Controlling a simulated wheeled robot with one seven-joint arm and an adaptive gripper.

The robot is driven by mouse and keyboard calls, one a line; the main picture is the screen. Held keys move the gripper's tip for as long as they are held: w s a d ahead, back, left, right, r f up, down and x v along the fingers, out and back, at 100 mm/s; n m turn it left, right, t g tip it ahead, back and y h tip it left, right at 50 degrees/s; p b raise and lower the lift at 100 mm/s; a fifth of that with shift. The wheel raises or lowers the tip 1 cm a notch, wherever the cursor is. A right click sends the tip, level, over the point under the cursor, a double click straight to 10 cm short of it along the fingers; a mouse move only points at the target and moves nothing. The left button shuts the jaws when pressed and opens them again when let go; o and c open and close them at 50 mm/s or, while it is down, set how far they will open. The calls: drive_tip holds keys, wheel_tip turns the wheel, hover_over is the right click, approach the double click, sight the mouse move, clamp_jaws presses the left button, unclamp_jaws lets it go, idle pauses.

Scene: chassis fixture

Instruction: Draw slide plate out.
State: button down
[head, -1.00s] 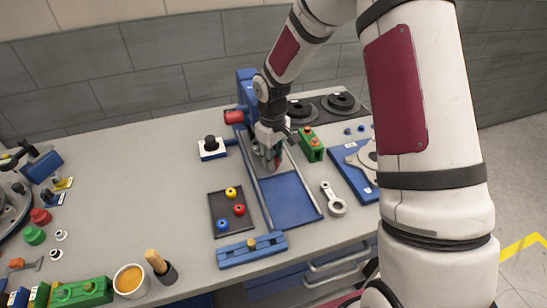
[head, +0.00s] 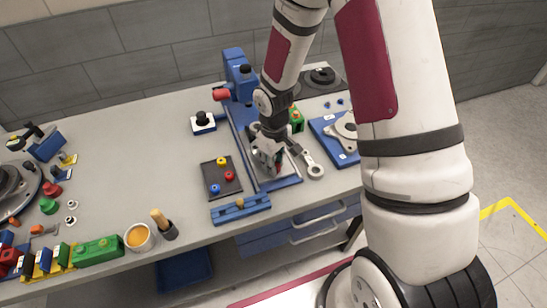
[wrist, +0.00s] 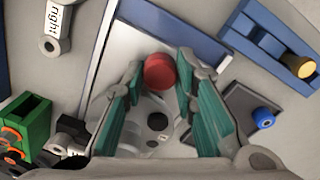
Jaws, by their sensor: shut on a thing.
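The grey slide plate (head: 291,167) lies flat in the blue slide bed (head: 280,184), close to its front end. My gripper (head: 268,160) reaches down over the plate. In the wrist view my gripper (wrist: 160,85) is shut on the red knob, with a green-padded finger on each side. My gripper hides part of the plate in the head view.
A dark tray (head: 221,177) with coloured pieces is left of the bed. A blue block (head: 240,209) stands in front near the table edge. A grey wrench-like part (head: 313,165) lies close on the right. A green block (head: 297,118) stands behind it.

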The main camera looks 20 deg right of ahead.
drive_tip(key=shift+s, duration=0.3)
drive_tip(key=c, duration=1.3)
unclamp_jaws()
drive_tip(key=shift+r, duration=0.1)
drive_tip(key=shift+w+r, duration=0.1)
drive_tip(key=shift+r, duration=0.1)
wheel_tip(320, 180, up, 11)
drive_tip(key=shift+a+r, duration=0.2)
